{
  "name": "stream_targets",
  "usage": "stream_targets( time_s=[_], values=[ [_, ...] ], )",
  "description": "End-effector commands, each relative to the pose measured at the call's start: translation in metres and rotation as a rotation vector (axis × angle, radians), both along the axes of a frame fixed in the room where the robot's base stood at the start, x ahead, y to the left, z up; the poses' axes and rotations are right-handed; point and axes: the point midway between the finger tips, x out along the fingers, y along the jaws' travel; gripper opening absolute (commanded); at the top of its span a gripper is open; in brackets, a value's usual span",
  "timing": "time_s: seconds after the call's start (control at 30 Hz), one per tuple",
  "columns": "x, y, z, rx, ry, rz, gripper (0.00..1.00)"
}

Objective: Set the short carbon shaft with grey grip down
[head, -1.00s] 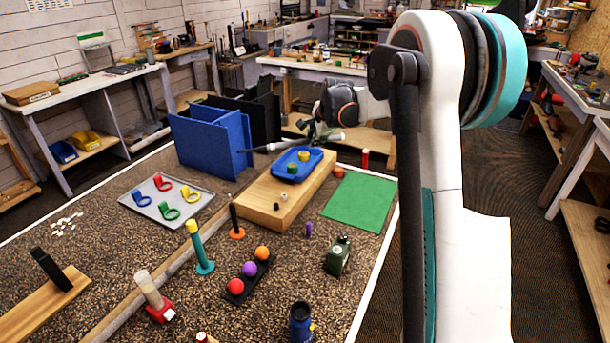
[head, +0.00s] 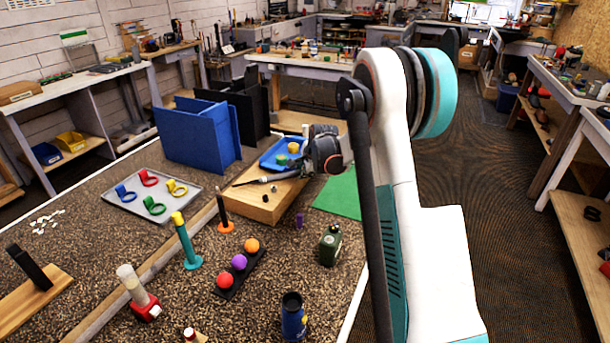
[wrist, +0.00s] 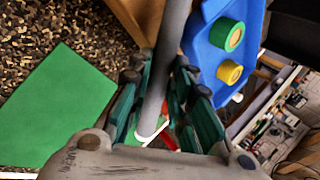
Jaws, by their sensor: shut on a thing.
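My gripper (head: 304,170) is shut on the short carbon shaft with grey grip (head: 266,179). The shaft is held roughly level over the wooden block (head: 258,206), with its dark thin end pointing left. I cannot tell whether it touches the block or the blue tray. In the wrist view the grey shaft (wrist: 172,40) runs between the green-padded fingers of my gripper (wrist: 157,88), and a white-rimmed end shows below them.
A green mat (head: 340,191) lies right of the block. A blue upright panel stand (head: 195,135) stands behind left. A grey tray (head: 122,187) with coloured loops, a teal post (head: 187,245), a ball rack (head: 240,272) and a green canister (head: 330,245) stand nearby.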

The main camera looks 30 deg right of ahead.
Motion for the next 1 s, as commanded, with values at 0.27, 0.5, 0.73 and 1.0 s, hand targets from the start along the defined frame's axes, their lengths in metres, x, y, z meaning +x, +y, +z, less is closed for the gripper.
stream_targets(
  time_s=[0.27,0.5,0.73,1.0],
  values=[
    [-0.0003,0.0001,-0.0098,0.000,0.000,0.000,0.00],
    [-0.0002,0.0000,-0.0140,0.000,0.000,0.000,0.24],
    [-0.0002,0.0000,-0.0132,0.000,0.000,0.000,0.40],
    [-0.0002,0.0000,-0.0075,0.000,0.000,0.000,0.40]
  ],
)
